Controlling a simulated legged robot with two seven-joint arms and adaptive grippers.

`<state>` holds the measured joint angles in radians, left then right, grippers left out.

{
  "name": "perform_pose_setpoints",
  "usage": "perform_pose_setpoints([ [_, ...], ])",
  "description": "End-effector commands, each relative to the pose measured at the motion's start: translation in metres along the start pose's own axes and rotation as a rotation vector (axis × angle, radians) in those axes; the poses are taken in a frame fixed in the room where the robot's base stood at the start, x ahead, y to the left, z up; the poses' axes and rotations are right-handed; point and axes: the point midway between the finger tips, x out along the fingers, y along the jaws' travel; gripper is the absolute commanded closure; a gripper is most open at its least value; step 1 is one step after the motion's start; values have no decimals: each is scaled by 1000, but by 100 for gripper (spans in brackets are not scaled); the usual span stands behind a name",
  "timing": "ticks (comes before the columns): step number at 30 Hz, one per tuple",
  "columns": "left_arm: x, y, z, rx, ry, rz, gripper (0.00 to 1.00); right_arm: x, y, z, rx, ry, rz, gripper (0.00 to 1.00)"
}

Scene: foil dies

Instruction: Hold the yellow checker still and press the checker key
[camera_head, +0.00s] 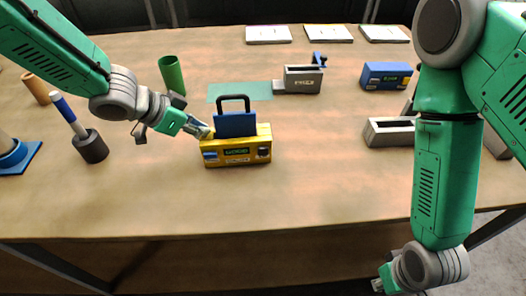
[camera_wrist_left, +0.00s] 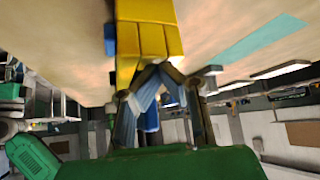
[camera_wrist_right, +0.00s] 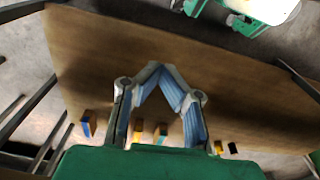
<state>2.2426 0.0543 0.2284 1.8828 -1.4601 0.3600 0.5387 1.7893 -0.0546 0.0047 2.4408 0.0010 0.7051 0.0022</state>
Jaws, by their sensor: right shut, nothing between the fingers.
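My left gripper (camera_head: 207,133) is at the checker's upper left corner. In the left wrist view the fingers of my left gripper (camera_wrist_left: 160,70) meet in a point against or just before the yellow body (camera_wrist_left: 148,40); contact is unclear. My right gripper (camera_head: 378,285) hangs low in front of the table; its fingers (camera_wrist_right: 155,68) are shut and empty. Which front key is the checker key is unclear.
A green cylinder (camera_head: 171,75), a dark cup with a blue-handled tool (camera_head: 91,147) and a wooden peg stand left. A grey holder (camera_head: 303,79), a blue box (camera_head: 385,76) and a grey tray (camera_head: 390,132) are right. The tabletop (camera_head: 330,180) in front is clear.

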Motion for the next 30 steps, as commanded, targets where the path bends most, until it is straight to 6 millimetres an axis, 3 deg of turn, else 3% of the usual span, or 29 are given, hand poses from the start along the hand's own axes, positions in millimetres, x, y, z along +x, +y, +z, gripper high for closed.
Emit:
perform_pose_setpoints([
  [10, 2, 2, 5, -3, -9, 4, 100, 0, -1, 0, -2, 4, -3, 100],
  [14, 2, 2, 5, -3, -9, 4, 100, -1, -15, -9, -33, 49, -46, 100],
  [20, 2, 2, 5, -3, -9, 4, 100, -14, -78, -50, -149, 246, -245, 100],
  [24, 2, 2, 5, -3, -9, 4, 100, -38, -131, -77, -222, 409, -421, 100],
  [30, 2, 2, 5, -3, -9, 3, 100, -78, -186, -100, -277, 583, -625, 100],
])
